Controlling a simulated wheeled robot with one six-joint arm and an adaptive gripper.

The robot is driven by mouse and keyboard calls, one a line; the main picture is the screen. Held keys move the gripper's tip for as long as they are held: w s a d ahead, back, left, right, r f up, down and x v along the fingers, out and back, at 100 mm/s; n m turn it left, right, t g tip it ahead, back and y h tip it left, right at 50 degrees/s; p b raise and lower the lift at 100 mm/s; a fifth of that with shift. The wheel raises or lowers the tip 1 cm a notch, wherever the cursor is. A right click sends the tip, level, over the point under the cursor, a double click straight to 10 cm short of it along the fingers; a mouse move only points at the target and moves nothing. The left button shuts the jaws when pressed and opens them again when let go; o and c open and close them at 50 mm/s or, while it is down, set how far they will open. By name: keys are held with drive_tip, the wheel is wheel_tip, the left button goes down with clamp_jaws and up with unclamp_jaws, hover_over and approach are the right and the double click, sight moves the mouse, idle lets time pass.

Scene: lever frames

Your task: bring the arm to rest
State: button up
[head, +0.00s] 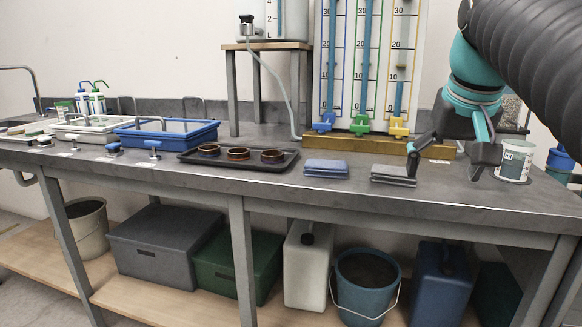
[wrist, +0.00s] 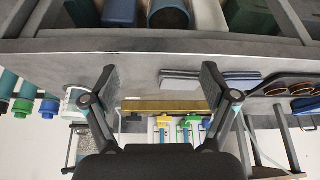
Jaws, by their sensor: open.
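My gripper (head: 446,158) hangs above the right part of the grey bench, with its two dark fingers spread wide and nothing between them. In the wrist view my gripper (wrist: 157,84) also shows open and empty, with bare bench top between its fingers. The left finger in the head view is close to the grey folded cloths (head: 393,175), and the right finger is close to the white labelled tub (head: 515,160). I cannot tell the exact gaps.
The bench (head: 300,190) also carries a blue folded cloth (head: 326,168), a black tray (head: 285,163) with round dishes, and a blue basin (head: 166,134). Behind my gripper stands a gauge panel with blue, green and yellow valves (head: 398,129) on a wooden block.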

drive_tip(key=s+a+f, duration=0.2)
drive_tip(key=s+f, duration=0.2)
drive_tip(key=f, duration=0.5)
drive_tip(key=s+a+f+n, duration=0.1)
drive_tip(key=s+a+f, duration=0.2)
drive_tip(key=f, duration=0.6)
drive_tip(key=s+a+f+n+y, duration=0.1)
drive_tip(key=s+a+f, duration=0.1)
drive_tip(key=s+f, duration=0.4)
wheel_tip(320, 180, down, 3)
drive_tip(key=shift+a+f+t, duration=0.1)
drive_tip(key=shift+a+t, duration=0.15)
drive_tip(key=shift+t, duration=0.05)
